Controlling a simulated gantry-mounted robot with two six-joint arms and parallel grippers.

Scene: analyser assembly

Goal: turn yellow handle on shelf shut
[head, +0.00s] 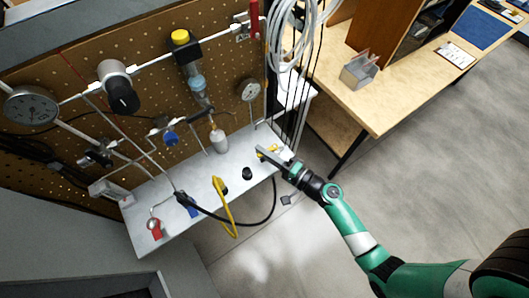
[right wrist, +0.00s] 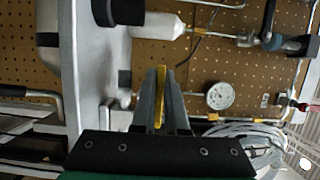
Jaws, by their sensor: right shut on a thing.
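The yellow handle (head: 273,148) is at the right end of the light grey shelf (head: 150,206), below the pegboard. My right gripper (head: 266,154) reaches it from the lower right and partly covers it. In the right wrist view the yellow handle (right wrist: 161,94) shows as a narrow strip between the two fingers of my right gripper (right wrist: 161,98), which is shut on it. The valve body under the handle is mostly hidden by the fingers. My left gripper is not in view.
A round gauge (head: 249,90) and hanging white cables (head: 288,40) are above. A wooden desk (head: 375,100) stands to the right, with open floor in front.

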